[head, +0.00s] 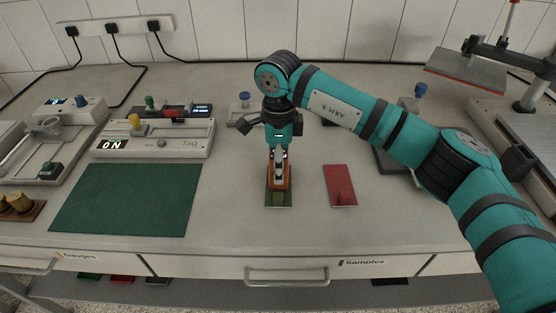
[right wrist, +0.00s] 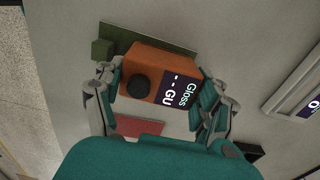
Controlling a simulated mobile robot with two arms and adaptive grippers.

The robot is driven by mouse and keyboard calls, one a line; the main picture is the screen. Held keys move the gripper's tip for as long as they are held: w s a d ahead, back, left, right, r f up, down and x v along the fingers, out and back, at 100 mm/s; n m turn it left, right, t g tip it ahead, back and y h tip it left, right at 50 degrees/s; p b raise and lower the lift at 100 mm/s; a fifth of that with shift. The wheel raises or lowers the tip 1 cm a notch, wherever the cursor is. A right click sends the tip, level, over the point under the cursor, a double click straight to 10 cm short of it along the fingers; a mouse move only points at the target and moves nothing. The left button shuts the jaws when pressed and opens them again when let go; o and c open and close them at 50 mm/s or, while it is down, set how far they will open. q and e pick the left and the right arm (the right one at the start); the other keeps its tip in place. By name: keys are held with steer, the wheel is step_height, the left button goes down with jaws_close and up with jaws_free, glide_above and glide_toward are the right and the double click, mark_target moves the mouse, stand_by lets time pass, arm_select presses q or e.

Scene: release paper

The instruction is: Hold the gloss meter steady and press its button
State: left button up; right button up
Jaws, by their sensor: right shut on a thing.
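The gloss meter (head: 279,184) is a small orange box standing on a green sample panel (head: 279,202) on the bench. In the right wrist view the gloss meter (right wrist: 152,62) shows a round black button (right wrist: 138,87) and a dark display reading "Gloss" and "-- GU". My right gripper (head: 279,168) is above the meter in the head view, pointing down. In the right wrist view my right gripper (right wrist: 163,95) is shut on the meter, one finger at each end. No finger covers the button. My left gripper is in neither view.
A red panel (head: 341,185) lies just right of the meter. More instruments stand at both sides. The bench's front edge is close to the meter.

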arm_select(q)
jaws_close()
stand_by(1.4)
